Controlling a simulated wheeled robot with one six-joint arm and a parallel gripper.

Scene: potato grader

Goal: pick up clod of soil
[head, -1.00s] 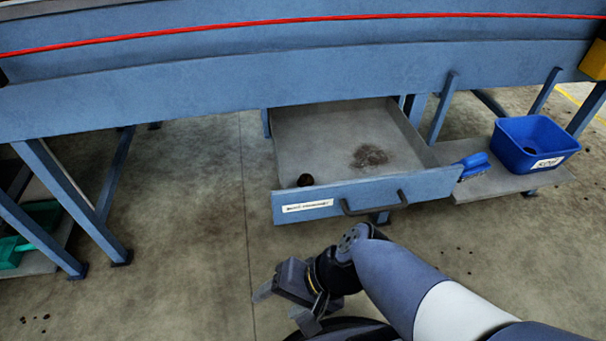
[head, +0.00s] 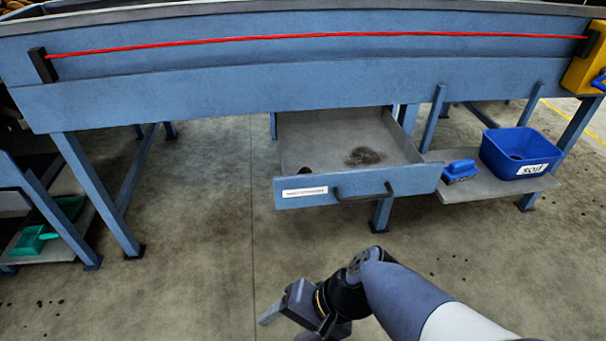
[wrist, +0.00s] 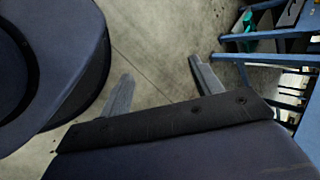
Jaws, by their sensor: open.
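The clod of soil (head: 305,170) is a small dark lump in the front left corner of the open drawer (head: 340,187), mostly hidden behind the drawer's front panel. A patch of loose dirt (head: 364,156) lies on the drawer floor to its right. My gripper (head: 283,328) is low in front of the drawer, well apart from it, and its tips run near the bottom edge of the head view. In the wrist view my gripper (wrist: 160,78) has its two fingers spread with only bare floor between them. The clod does not show in the wrist view.
A blue bin (head: 520,153) labelled soil and a blue brush (head: 459,171) stand on a low shelf (head: 490,185) right of the drawer. Blue machine legs (head: 95,190) and a green scoop (head: 36,240) are at left. The floor before the drawer is clear.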

